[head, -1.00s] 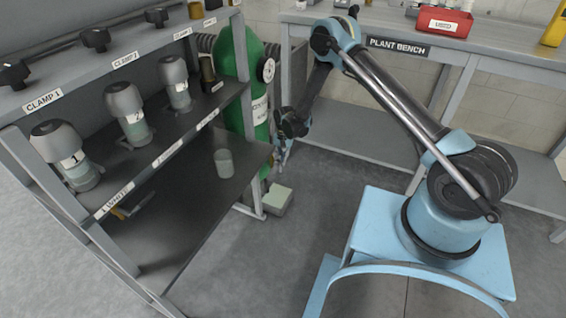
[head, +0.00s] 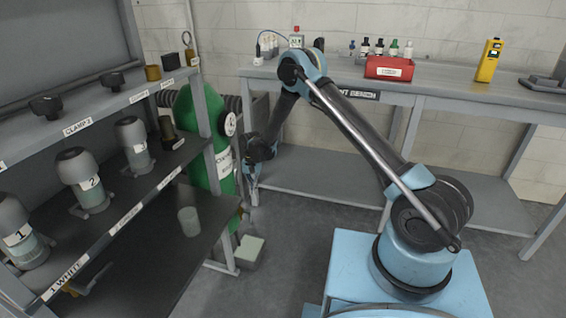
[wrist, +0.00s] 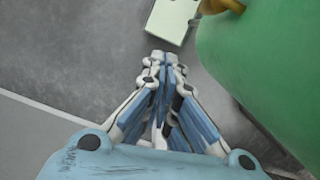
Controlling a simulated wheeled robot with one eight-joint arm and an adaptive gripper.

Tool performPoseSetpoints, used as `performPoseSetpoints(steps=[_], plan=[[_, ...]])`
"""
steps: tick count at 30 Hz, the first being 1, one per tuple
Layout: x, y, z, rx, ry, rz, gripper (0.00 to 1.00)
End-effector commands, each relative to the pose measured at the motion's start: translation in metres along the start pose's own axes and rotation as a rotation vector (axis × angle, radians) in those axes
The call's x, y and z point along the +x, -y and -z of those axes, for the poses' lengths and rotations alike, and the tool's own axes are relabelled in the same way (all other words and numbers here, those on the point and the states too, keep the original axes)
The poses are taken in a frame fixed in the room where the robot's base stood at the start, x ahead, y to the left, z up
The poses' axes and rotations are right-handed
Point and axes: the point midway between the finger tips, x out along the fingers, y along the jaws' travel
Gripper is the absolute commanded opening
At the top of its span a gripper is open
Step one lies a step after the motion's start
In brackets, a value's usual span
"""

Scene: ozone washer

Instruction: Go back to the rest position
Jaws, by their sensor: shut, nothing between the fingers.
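My gripper (head: 251,197) hangs pointing down at the end of my bent arm, between the shelf rack and the plant bench. In the wrist view my gripper (wrist: 164,58) has its fingertips together with nothing between them. Below and beyond the tips is bare floor with a small pale-topped box (wrist: 172,18). The green gas cylinder (wrist: 262,60) is close on the right side of the wrist view. In the head view this cylinder (head: 196,140) stands to the left of my gripper.
The shelf rack on the left carries numbered grey-capped bottles (head: 84,180) and a clear beaker (head: 189,221) on its lower shelf (head: 150,260). The plant bench (head: 440,88) at the back holds a red bin (head: 388,67) and a yellow device (head: 488,60). The small box (head: 247,252) sits on the floor.

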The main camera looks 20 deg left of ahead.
Motion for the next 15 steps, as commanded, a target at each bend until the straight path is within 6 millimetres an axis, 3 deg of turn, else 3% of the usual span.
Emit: performPoseSetpoints(steps=[5,8,15], plan=[[-0.014,-0.007,0.003,0.002,-0.004,0.004,0.0],[-0.038,-0.021,0.007,0.006,-0.01,0.01,0.0],[-0.116,-0.07,0.016,0.016,-0.034,0.03,0.0]])
